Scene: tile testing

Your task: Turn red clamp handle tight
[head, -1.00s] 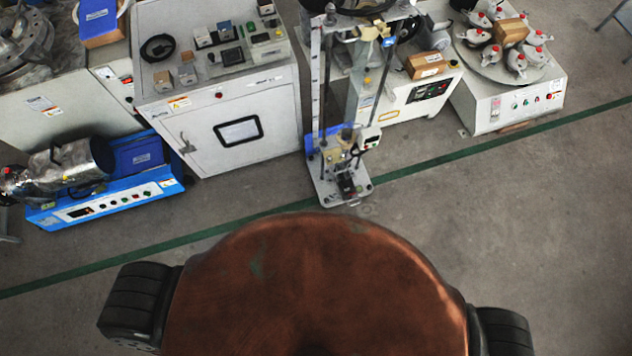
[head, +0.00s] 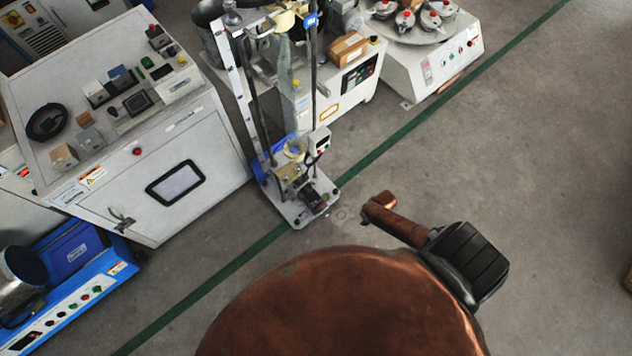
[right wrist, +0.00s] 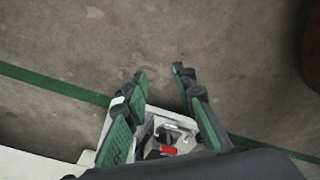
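The red handle (right wrist: 168,150) shows small in the right wrist view, low between the fingers of my right gripper (right wrist: 160,74). It lies on a light metal base with silver metal parts around it. The gripper is open, its two green-padded fingers spread, with nothing between the tips. I cannot tell how far it is from the handle. In the head view, a tall test stand (head: 312,75) stands on the floor, with a dark clamp-like part (head: 318,198) on its base plate (head: 296,216). The red handle is not clear there. My left gripper is not in view.
A grey cabinet (head: 205,140) stands left of the stand, with a blue machine (head: 85,290) at lower left. A white machine with a round turntable (head: 440,50) is at upper right. A green floor line (head: 400,135) runs past the stand.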

